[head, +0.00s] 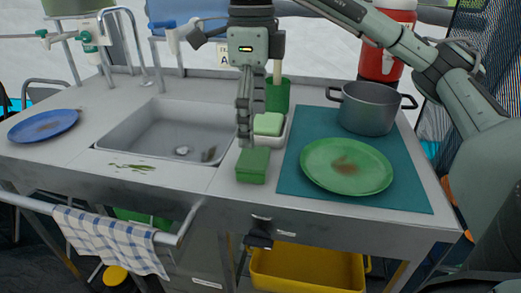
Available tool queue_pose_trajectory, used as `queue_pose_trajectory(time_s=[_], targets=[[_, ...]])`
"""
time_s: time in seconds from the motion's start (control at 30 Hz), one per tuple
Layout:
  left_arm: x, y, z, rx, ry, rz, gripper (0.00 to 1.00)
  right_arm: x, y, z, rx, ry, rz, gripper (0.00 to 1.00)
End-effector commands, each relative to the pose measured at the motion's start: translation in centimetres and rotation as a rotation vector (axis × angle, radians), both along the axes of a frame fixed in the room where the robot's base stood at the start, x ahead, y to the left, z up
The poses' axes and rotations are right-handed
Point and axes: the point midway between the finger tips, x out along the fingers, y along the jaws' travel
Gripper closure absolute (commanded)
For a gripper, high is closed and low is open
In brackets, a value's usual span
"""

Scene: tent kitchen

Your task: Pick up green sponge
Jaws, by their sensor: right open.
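A green sponge (253,165), a dark green block, lies on the steel counter near its front edge, just right of the sink. My right gripper (245,138) points straight down, with its fingertips just above and slightly left of the sponge's far edge in the picture. It is open and holds nothing. Its fingers are seen nearly edge-on, so the gap between them hardly shows. I cannot tell whether a fingertip touches the sponge. My left gripper is not in view.
A light green block (268,123) sits in a white dish behind the sponge. A teal mat (300,192) with a stained green plate (346,166) and a grey pot (368,108) is to the right. The sink (125,141) and a blue plate (43,125) are left.

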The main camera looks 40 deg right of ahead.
Motion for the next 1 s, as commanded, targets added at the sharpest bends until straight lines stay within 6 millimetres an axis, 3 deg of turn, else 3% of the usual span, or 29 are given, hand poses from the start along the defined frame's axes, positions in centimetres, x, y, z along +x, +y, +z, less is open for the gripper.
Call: queue_pose_trajectory(time_s=[0.63, 0.93, 1.0], targets=[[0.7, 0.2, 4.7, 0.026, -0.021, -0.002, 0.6, -0.3, 0.3, -7.2, -0.001, 0.003, -0.001, 0.11], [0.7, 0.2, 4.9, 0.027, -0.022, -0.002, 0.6, -0.3, 0.3, -7.8, -0.001, -0.001, 0.0, 0.11], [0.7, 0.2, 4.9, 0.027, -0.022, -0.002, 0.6, -0.3, 0.3, -7.8, -0.001, -0.001, 0.0, 0.17]])
